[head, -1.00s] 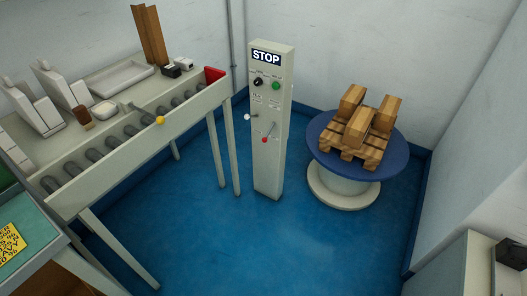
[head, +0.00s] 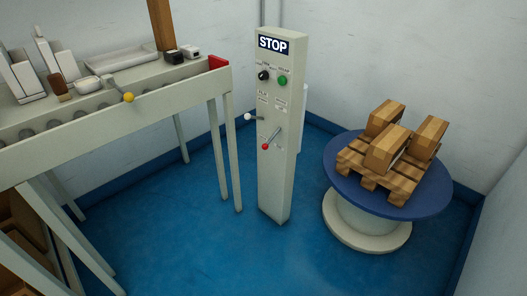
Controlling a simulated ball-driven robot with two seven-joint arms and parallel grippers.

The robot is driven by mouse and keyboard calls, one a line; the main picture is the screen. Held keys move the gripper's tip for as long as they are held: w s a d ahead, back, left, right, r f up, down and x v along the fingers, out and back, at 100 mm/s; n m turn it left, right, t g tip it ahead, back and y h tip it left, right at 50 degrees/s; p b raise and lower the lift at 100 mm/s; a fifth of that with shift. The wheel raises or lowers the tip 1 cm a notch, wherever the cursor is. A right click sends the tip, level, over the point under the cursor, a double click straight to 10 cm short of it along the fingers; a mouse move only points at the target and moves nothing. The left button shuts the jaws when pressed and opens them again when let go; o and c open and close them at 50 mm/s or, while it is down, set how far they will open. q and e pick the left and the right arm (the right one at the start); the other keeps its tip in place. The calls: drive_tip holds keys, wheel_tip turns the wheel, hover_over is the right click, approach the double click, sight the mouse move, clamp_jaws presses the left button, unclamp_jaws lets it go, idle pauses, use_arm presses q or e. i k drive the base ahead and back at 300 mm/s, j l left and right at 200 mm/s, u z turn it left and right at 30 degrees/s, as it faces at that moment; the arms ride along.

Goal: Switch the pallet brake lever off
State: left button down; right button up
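A pale upright control post (head: 279,190) with a STOP sign (head: 273,43) stands in the middle of the head view. It carries a black knob (head: 263,75), a green button (head: 282,80) and two levers. One lever has a white ball end (head: 248,117) and sticks out to the left. The other lever has a red ball end (head: 265,147) and points down and to the left. The labels by the levers are too small to read, so I cannot tell which is the pallet brake lever. Neither gripper is in view.
A roller conveyor bench (head: 110,120) with a yellow-ended lever (head: 128,97) stands on the left. A round blue turntable (head: 345,188) on the right carries a wooden pallet (head: 365,167) with blocks. Blue floor (head: 205,250) lies clear before the post.

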sight(265, 147)
drive_tip(key=i+j, duration=0.2)
drive_tip(key=i+l+z, duration=0.1)
drive_tip(key=i, duration=0.35)
drive_tip(key=i+l, duration=0.25)
drive_tip(key=i, duration=0.2)
drive_tip(key=i+l+z, duration=0.15)
drive_tip(key=i, duration=0.35)
